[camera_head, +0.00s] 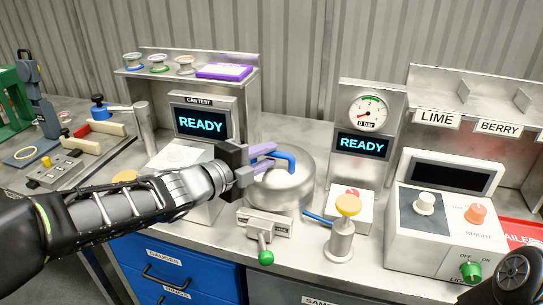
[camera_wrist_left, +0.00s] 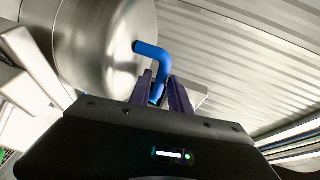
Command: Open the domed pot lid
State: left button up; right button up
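The domed pot lid (camera_head: 283,185) is a shiny metal dome on the counter unit in the middle of the head view, and it looks seated. Its blue bent handle (camera_head: 284,157) stands on top. My left gripper (camera_head: 264,157) reaches in from the left, with its purple fingers on both sides of the handle's near end. In the left wrist view the handle (camera_wrist_left: 152,52) runs down between the fingers (camera_wrist_left: 164,88) with little gap, so they look shut on it. The pot's inside is hidden. My right gripper is out of view.
A small box with a green-knobbed lever (camera_head: 265,250) stands in front of the pot. A gauge panel (camera_head: 368,130) rises behind right, and a READY screen (camera_head: 201,122) behind left. A control box (camera_head: 440,230) stands further right.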

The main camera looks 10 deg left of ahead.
pick_arm(q)
jog(key=shift+x, duration=1.1)
grip_shut()
dwell(0.7)
